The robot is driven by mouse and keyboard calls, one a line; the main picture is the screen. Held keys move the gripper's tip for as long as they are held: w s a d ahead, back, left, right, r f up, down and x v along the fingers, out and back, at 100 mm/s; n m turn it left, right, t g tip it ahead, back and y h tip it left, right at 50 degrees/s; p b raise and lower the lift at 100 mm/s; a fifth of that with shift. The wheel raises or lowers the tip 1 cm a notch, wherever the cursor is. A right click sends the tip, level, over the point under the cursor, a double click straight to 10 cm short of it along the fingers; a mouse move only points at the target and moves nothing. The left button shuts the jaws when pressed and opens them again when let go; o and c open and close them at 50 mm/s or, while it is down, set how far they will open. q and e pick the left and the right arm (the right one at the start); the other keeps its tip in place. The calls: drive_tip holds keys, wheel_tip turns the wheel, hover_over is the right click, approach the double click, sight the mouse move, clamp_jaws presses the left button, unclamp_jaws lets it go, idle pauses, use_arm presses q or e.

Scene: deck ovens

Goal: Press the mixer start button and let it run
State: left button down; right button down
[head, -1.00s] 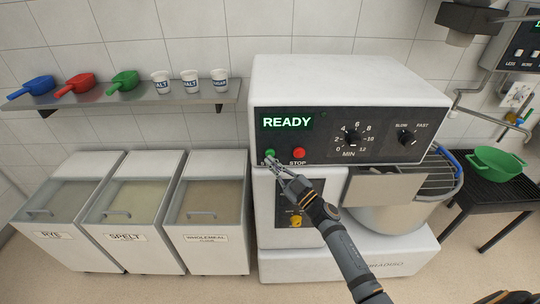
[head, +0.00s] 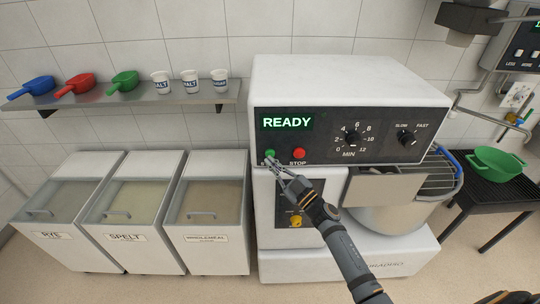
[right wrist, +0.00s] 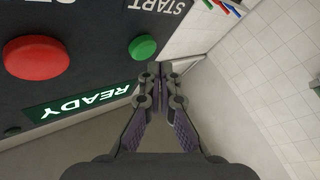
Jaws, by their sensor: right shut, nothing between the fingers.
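The white mixer (head: 345,85) has a dark control panel with a lit display (head: 287,122) reading READY. The green start button (head: 270,155) is at the panel's lower left, with the red stop button (head: 299,153) to its right. My right gripper (head: 271,169) is shut and empty, its tips just below the start button in the head view. In the right wrist view the closed fingertips (right wrist: 159,72) are close to the green button (right wrist: 142,47) but do not cover it. Contact cannot be told. My left gripper is not in view.
A timer knob (head: 351,138) and a speed knob (head: 406,137) are on the panel. The mixer bowl (head: 400,215) with its wire guard is at the right. Flour bins (head: 130,215) stand at the left under a shelf (head: 130,98) with scoops and cups.

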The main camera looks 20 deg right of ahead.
drive_tip(key=shift+w, duration=0.1)
drive_tip(key=shift+w+d, duration=0.15)
drive_tip(key=shift+w, duration=0.2)
drive_tip(key=shift+w+d, duration=0.1)
drive_tip(key=shift+w, duration=0.3)
idle(0.7)
drive_tip(key=shift+s, duration=0.1)
drive_tip(key=shift+s+a+p, duration=0.25)
drive_tip(key=shift+s+p, duration=0.3)
drive_tip(key=shift+s, duration=0.2)
drive_tip(key=s+p, duration=0.1)
drive_tip(key=s, duration=0.1)
drive_tip(key=s+a+p, duration=0.1)
drive_tip(key=s, duration=0.1)
drive_tip(key=shift+s+a, duration=0.2)
drive_tip(key=shift+s, duration=0.2)
